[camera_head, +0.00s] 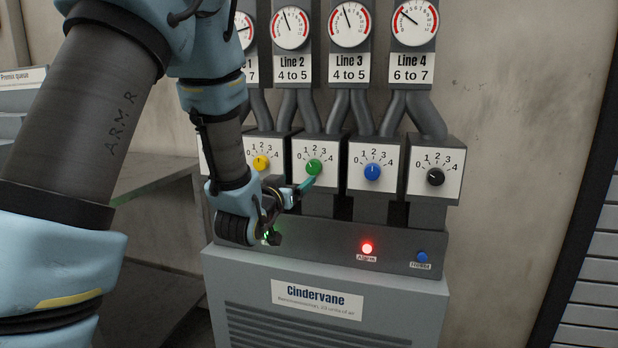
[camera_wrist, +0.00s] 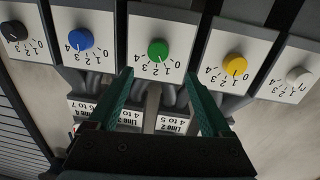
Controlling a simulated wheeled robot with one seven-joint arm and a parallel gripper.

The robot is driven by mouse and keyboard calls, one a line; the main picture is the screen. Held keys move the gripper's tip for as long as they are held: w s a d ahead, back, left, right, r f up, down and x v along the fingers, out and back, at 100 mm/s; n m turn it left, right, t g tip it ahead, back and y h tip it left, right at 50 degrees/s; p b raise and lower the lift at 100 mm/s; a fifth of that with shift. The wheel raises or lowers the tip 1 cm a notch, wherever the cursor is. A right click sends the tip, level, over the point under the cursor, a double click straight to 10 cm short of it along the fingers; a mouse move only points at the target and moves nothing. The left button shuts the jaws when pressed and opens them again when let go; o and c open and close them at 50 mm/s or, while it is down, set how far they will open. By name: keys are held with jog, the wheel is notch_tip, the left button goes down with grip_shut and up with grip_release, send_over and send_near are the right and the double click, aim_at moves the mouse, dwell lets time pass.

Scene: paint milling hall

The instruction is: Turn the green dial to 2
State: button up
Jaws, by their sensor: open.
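The green dial (camera_head: 314,167) is a round knob on a white plate with a 0 to 4 scale, in the middle of a row of dials. My gripper (camera_head: 307,184) is in front of and just below the dial in the head view. In the wrist view its two teal fingers (camera_wrist: 158,80) are spread wide and empty, with the dial ahead between their tips. I see no contact.
A yellow dial (camera_head: 261,163) and a blue dial (camera_head: 372,172) flank the green one, with a black dial (camera_head: 435,177) farther right. Gauges (camera_head: 350,25) hang above. A red alarm lamp (camera_head: 367,248) glows on the ledge below, beside a blue button (camera_head: 422,257).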

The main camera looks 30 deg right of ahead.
aim_at(312, 168)
jog(key=p+x, duration=0.2)
jog(key=x, duration=0.8)
jog(key=shift+w+d, duration=0.1)
jog(key=shift+d, duration=0.25)
jog(key=shift+c, duration=0.2)
grip_shut()
jog(key=shift+m+b, duration=0.4)
jog(key=shift+b, duration=0.05)
jog(key=shift+f+m+b, duration=0.1)
jog(key=shift+m+b, duration=1.85)
jog(key=shift+m, duration=0.45)
